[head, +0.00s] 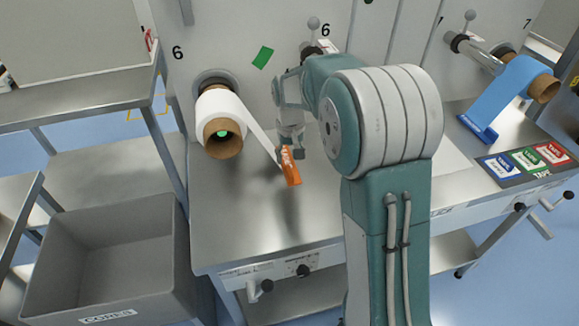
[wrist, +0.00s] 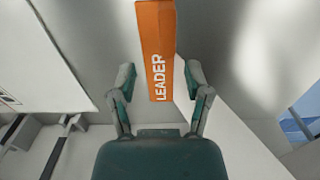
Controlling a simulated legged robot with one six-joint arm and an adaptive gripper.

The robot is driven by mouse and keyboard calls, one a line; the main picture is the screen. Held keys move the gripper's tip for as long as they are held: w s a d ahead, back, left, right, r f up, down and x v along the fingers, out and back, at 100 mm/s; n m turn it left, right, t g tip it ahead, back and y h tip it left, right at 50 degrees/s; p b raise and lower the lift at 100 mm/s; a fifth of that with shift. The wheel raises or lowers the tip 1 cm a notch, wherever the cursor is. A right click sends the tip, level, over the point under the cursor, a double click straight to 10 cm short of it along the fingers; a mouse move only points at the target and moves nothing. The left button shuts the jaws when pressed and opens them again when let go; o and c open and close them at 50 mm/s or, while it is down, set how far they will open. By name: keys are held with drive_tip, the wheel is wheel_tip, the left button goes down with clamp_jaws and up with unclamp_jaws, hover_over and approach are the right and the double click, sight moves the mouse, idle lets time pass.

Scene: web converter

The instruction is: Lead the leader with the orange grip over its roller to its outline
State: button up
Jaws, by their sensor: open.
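The orange grip (head: 290,166), marked LEADER, hangs at the end of a white leader strip (head: 262,138) from the white roll (head: 222,115) at the left station 6. My gripper (head: 291,143) is at the top of the grip. In the wrist view, my open gripper (wrist: 160,78) has one finger on each side of the orange grip (wrist: 156,45), with gaps visible. A roller end (head: 312,50) by the second 6 is mostly hidden by my arm. A tilted green patch (head: 262,57) is on the panel; I cannot tell whether it is the outline.
The metal table (head: 235,225) is clear below the roll. A grey bin (head: 105,255) stands at the lower left beside shelving. At station 7, a blue web (head: 500,97) hangs from a roll to a blue grip (head: 477,128). Tape cards (head: 526,160) lie at right.

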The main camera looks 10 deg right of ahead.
sight(286, 167)
drive_tip(key=f, duration=0.2)
drive_tip(key=a+f, duration=0.1)
drive_tip(key=f, duration=0.1)
drive_tip(key=shift+w+a, duration=0.1)
drive_tip(key=shift+f, duration=0.25)
drive_tip(key=shift+d, duration=0.25)
drive_tip(key=shift+c, duration=1)
clamp_jaws()
drive_tip(key=shift+a, duration=0.1)
drive_tip(key=shift+r, duration=0.1)
